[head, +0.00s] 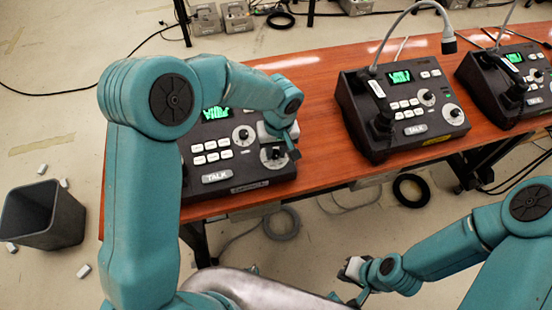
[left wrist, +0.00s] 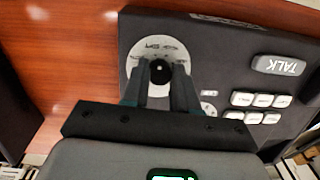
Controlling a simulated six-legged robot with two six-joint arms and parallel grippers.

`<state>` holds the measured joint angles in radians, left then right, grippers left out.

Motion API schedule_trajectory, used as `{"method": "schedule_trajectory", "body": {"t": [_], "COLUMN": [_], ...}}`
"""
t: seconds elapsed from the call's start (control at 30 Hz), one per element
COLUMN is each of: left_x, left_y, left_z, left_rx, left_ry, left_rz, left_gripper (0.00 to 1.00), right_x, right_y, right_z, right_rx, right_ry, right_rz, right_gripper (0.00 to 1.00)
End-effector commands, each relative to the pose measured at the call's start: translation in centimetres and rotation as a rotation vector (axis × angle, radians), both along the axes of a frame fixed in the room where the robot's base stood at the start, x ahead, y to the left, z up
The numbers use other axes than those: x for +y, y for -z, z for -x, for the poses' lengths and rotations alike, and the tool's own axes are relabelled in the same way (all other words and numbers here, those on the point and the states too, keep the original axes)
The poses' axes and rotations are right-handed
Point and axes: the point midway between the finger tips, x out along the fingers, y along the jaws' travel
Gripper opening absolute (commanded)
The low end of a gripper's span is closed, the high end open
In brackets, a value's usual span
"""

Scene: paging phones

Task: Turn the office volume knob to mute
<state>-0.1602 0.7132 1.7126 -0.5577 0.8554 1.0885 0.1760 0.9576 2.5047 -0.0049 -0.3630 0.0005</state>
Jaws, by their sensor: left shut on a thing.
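A black paging phone console (head: 230,178) with a green screen, white buttons and a TALK bar stands on the left of the table. My left gripper (head: 280,150) is over its lower right dial (head: 270,164). In the left wrist view, the two fingers (left wrist: 160,78) are closed around a black knob (left wrist: 160,70) in the middle of a round white dial plate (left wrist: 157,47). The knob's pointer and the dial's marks are too small or covered to read. The console's label (head: 249,187) is not legible. My right gripper (head: 348,283) hangs low, away from the table; its jaws are unclear.
The orange wooden table (head: 318,150) carries two more consoles, a middle one (head: 400,105) and a right one (head: 510,80), with gooseneck microphones. A dark bin (head: 45,215) with white scraps around it stands on the floor at left. Cables lie under the table.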

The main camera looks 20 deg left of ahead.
Motion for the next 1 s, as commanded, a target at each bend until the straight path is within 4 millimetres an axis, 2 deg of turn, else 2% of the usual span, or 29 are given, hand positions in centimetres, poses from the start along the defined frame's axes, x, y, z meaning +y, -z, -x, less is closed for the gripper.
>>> {"method": "schedule_trajectory", "body": {"t": [0.03,0.4,0.7,1.0], "left_x": [0.1,0.3,0.4,0.5], "left_y": [0.8,0.6,0.4,0.2], "left_z": [-0.2,-0.1,0.0,0.1], "left_rx": [-0.014,-0.063,-0.098,-0.12], "left_ry": [-0.042,-0.382,-0.624,-0.782], "left_rz": [0.009,0.084,0.136,0.17], "left_gripper": [0.0,0.0,0.0,0.0], "right_x": [0.0,0.0,0.0,0.0], "right_y": [1.7,6.7,9.6,11.3], "right_z": [0.0,0.0,0.0,0.0], "right_rx": [0.0,0.0,0.0,0.0], "right_ry": [0.0,0.0,0.0,0.0], "right_rz": [0.0,0.0,0.0,0.0], "right_gripper": [0.0,0.0,0.0,0.0]}}
